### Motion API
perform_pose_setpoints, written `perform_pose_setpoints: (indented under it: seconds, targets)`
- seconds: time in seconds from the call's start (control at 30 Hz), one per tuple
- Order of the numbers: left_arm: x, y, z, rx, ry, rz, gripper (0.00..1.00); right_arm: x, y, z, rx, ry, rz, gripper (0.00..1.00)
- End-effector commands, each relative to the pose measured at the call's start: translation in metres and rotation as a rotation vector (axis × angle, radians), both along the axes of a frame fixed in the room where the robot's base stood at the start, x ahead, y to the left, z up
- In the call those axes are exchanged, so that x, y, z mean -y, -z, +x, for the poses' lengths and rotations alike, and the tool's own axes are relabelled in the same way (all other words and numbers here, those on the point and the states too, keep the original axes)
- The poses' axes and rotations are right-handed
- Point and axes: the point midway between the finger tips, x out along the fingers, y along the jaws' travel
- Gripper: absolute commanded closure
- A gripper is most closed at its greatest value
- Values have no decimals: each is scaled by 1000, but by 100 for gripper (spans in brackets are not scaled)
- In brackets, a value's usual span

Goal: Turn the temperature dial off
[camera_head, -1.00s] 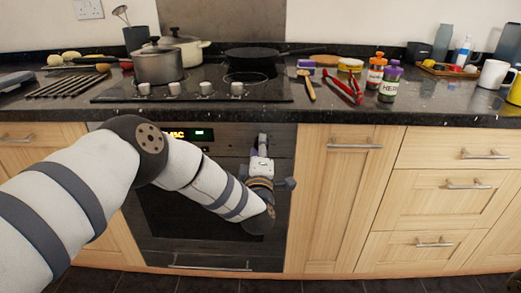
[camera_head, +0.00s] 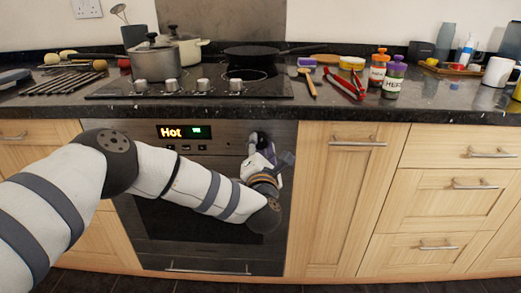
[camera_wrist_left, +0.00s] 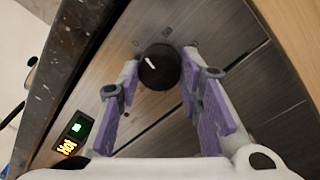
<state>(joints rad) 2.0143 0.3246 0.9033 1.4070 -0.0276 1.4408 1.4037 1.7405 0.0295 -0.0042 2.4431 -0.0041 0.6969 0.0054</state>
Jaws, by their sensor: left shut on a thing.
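The temperature dial is a round black knob (camera_wrist_left: 158,67) with a white pointer line, on the oven's dark front panel. My left gripper (camera_wrist_left: 160,68) is shut on the dial, one purple-padded finger on each side. In the head view the gripper (camera_head: 259,147) is at the right end of the oven panel, and it and the wrist hide much of the dial (camera_head: 257,136). The oven display (camera_head: 184,132) reads "Hot" in yellow beside a small green screen. My right gripper is not in view.
The black countertop edge (camera_head: 340,110) juts above the panel. The closed oven door has a low handle (camera_head: 208,270). Wooden drawers with metal handles (camera_head: 482,184) stand to the right. Pots (camera_head: 155,65), a pan and jars are on the counter above.

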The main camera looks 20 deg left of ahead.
Motion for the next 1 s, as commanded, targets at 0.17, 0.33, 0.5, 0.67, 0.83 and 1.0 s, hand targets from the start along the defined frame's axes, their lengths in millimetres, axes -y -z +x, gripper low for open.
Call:
perform_pose_setpoints:
  seconds: [0.17,0.33,0.5,0.67,0.83,1.0]
  targets:
    - [1,2,0,29,2,-112,95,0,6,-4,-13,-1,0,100]
    - [2,2,0,53,2,-189,95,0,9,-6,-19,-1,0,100]
    - [2,0,0,67,3,-235,95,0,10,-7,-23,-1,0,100]
    - [1,0,0,74,2,-255,95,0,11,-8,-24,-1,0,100]
    - [1,-1,0,76,2,-261,95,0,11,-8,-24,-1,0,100]
    - [1,-1,0,76,2,-261,95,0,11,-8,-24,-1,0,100]
